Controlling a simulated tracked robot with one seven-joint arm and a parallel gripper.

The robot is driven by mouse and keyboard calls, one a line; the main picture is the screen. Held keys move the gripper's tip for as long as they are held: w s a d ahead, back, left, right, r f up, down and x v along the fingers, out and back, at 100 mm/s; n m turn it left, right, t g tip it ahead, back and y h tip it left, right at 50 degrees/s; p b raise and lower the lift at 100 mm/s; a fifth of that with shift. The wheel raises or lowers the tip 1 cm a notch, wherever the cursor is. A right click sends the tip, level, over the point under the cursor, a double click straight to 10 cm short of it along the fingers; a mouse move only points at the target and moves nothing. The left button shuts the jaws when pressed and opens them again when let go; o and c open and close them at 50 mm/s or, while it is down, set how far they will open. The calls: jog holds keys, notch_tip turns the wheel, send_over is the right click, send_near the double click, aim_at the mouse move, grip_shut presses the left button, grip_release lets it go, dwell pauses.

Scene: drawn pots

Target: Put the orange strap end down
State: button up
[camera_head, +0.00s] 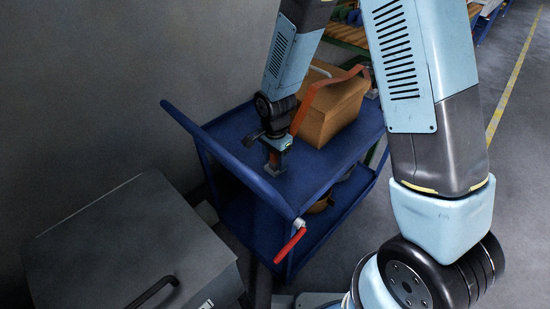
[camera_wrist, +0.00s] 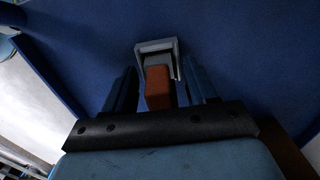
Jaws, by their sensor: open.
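The orange strap (camera_head: 328,88) runs over a cardboard box (camera_head: 335,112) on the top deck of a blue cart (camera_head: 232,128). In the wrist view the orange strap end (camera_wrist: 158,88) lies between the two fingers of my gripper (camera_wrist: 160,82), with a gap on each side. A grey metal bracket (camera_wrist: 143,48) frames the strap end at its far side. In the head view my gripper (camera_head: 275,150) is low over the deck, left of the box, at the strap's near end. My gripper is open. The exact contact of strap end and deck is hidden.
A red-gripped lever (camera_head: 290,245) sticks out at the cart's near corner. A dark grey cabinet (camera_head: 130,245) stands at the lower left, near a grey wall. A second bracket (camera_head: 372,84) sits at the box's far side. Open floor lies to the right.

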notch_tip(320, 180, up, 12)
jog(key=shift+r, duration=0.1)
dwell(0.5)
jog(key=shift+w+d+r, duration=0.1)
jog(key=shift+d+r, duration=0.15)
jog(key=shift+r, duration=0.1)
jog(key=s+d+r+n+t, duration=0.3)
jog(key=d+r+n, duration=0.1)
jog(key=d+r, duration=1.15)
jog(key=s+d+r+n+t, duration=0.2)
jog(key=s+d+r+n, duration=0.2)
jog(key=s+d+r, duration=0.4)
jog(key=s+d, duration=0.2)
jog(key=s, duration=0.3)
jog(key=shift+d+r+t, duration=0.3)
